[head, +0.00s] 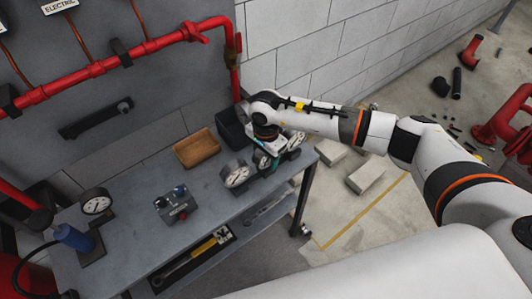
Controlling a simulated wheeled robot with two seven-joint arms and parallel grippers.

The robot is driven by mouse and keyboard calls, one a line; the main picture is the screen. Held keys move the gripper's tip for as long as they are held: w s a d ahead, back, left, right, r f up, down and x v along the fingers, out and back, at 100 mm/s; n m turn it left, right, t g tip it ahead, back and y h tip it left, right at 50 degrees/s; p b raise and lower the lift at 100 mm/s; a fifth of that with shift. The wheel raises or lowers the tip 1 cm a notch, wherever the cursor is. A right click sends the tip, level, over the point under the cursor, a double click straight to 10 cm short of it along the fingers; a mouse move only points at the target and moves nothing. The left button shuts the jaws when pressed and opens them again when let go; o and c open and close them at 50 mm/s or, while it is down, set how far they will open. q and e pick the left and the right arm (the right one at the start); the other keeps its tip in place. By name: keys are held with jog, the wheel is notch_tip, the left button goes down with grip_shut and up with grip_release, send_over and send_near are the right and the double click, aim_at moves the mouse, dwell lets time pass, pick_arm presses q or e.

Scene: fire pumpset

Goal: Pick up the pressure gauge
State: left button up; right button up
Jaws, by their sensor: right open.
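Several round pressure gauges with white dials and dark bodies are on the grey workbench (215,205). One gauge (237,175) stands near the right end, just left of my right gripper. Another gauge (295,142) shows right of the gripper, partly covered by it. A further gauge (97,204) is on a stand at the bench's left end. My right gripper (265,164) points down, low over the right end of the bench among the gauges. It is open. Its fingertips are small and partly hidden, so I cannot tell whether they touch a gauge. My left gripper is out of view.
A brown tray (196,149) and a dark bin (233,128) stand at the bench's back. A grey box with knobs (177,205) and a blue cylinder (74,238) are further left. A yellow-handled tool (200,250) lies below. A red pipe (135,52) crosses the wall.

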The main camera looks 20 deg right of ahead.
grip_shut()
